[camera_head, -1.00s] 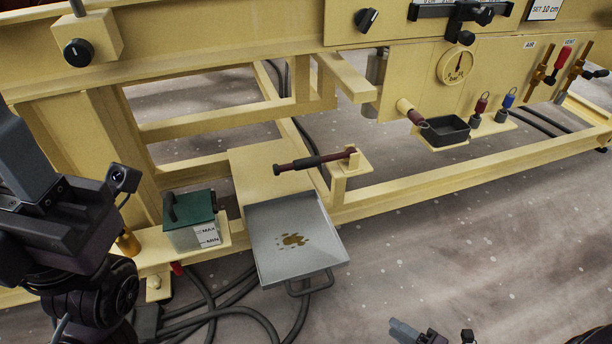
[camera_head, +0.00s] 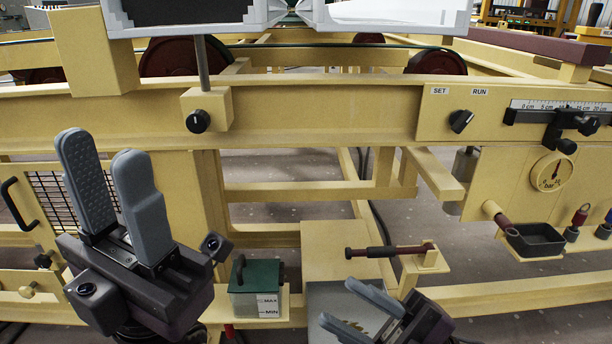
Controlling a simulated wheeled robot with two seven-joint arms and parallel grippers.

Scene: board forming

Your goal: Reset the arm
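My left gripper (camera_head: 103,155) is at the left of the head view, fingers pointing up in front of the yellow frame. Its two grey fingers stand apart with nothing between them. My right gripper (camera_head: 342,304) is at the bottom centre, fingers pointing left and a little up. Its fingers are apart and I see nothing held. It is in front of the grey metal tray (camera_head: 326,296) and hides much of it. Most of both arms is out of view.
A green-lidded box (camera_head: 256,284) with MAX and MIN marks stands between my grippers. A dark-handled bar (camera_head: 385,250) is just above my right gripper. The SET/RUN knob (camera_head: 461,121), gauge (camera_head: 552,171) and black bin (camera_head: 535,240) are to the right. A knob (camera_head: 198,121) is at upper left.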

